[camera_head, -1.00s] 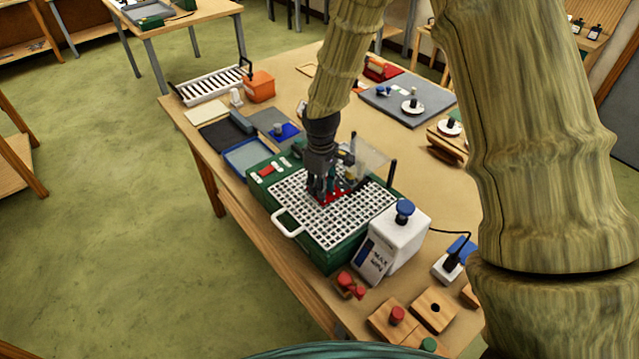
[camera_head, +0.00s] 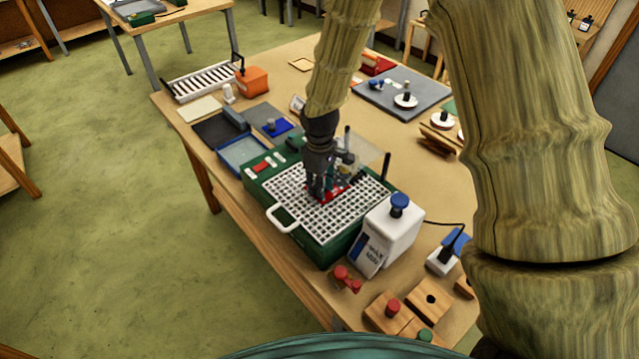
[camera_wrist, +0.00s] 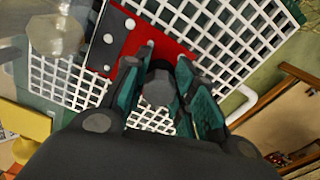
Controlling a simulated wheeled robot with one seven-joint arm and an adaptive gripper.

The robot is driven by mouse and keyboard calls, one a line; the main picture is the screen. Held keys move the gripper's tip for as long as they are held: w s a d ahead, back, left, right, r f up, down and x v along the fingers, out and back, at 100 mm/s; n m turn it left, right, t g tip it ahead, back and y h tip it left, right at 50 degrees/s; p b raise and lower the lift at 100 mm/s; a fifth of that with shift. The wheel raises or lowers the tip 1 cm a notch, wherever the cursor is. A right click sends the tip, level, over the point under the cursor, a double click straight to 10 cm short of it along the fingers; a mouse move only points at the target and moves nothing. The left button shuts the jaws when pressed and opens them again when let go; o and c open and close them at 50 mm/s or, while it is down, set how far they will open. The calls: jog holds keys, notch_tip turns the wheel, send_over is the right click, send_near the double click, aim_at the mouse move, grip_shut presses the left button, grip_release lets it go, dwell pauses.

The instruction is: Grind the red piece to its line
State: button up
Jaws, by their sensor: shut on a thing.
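The red piece (camera_wrist: 150,42) lies flat over the white grid (camera_wrist: 205,52) of the green grinder (camera_head: 345,246). A black bar (camera_wrist: 107,38) with pale round marks lies along one side of the red. In the head view the red piece (camera_head: 334,194) shows only partly, beside my gripper (camera_head: 317,188). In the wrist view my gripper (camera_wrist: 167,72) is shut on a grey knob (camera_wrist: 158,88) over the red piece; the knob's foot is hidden. A clear faceted part (camera_wrist: 55,36) lies at upper left. I cannot make out the line or the grinding contact.
A clear shield (camera_head: 365,152) and dark post (camera_head: 386,167) stand at the grinder's far right. A white box with blue knob (camera_head: 392,232) stands close in front. A blue tray (camera_head: 240,168) lies left. Wooden blocks (camera_head: 388,312) lie at the near edge.

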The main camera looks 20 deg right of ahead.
jog(key=shift+s+d, duration=0.1)
jog(key=shift+s, duration=0.05)
jog(key=shift+s+d, duration=0.15)
jog(key=shift+s, duration=0.45)
jog(key=shift+s+d, duration=0.15)
jog(key=shift+s, duration=0.4)
jog(key=shift+w, duration=0.15)
jog(key=shift+w+a+p, duration=0.15)
jog(key=shift+w+a, duration=0.05)
jog(key=shift+w, duration=0.45)
jog(key=shift+w+a+p, duration=0.15)
jog(key=shift+w+a, duration=0.05)
jog(key=shift+w, duration=0.4)
jog(key=shift+w, duration=0.2)
jog(key=shift+w+a, duration=0.1)
jog(key=shift+w, duration=0.05)
jog(key=shift+w+a, duration=0.25)
jog(key=shift+w, duration=0.25)
jog(key=shift+w+a, duration=0.2)
jog(key=shift+w, duration=0.25)
jog(key=shift+s+d, duration=0.1)
jog(key=shift+s, duration=0.2)
jog(key=shift+s+d, duration=0.25)
jog(key=shift+s, duration=0.25)
jog(key=shift+s+d, duration=0.25)
jog(key=shift+s, duration=0.25)
